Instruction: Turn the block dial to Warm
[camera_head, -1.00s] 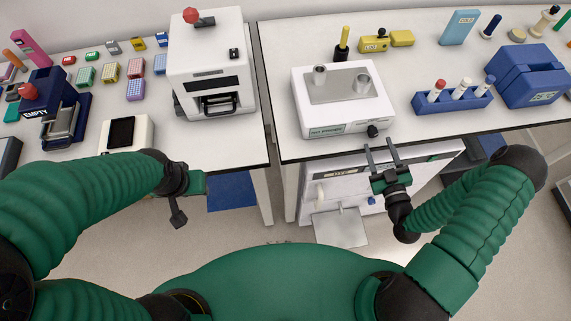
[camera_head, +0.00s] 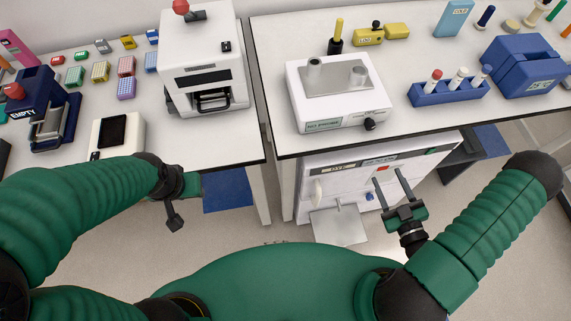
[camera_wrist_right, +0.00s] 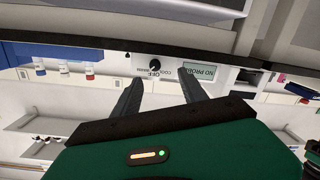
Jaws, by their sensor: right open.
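The block dial (camera_head: 370,124) is a black knob on the front right of the white block unit (camera_head: 295,100), beside a "NO PROBE" display. In the right wrist view the dial (camera_wrist_right: 155,66) appears upside down beyond my fingertips, with small OFF and COOL lettering near it. Its exact pointer setting is too small to tell. My right gripper (camera_head: 391,174) is open and empty, below and in front of the dial, apart from it. Its two fingers (camera_wrist_right: 160,80) also show in the wrist view. My left gripper (camera_head: 173,214) hangs below the left table, its jaws unclear.
A blue tube rack (camera_head: 448,99) and a blue box (camera_head: 527,72) stand right of the unit. A white thermal cycler (camera_head: 205,65) stands on the left table. A white cabinet (camera_head: 330,180) is under the right table. The table's front edge lies above my right gripper.

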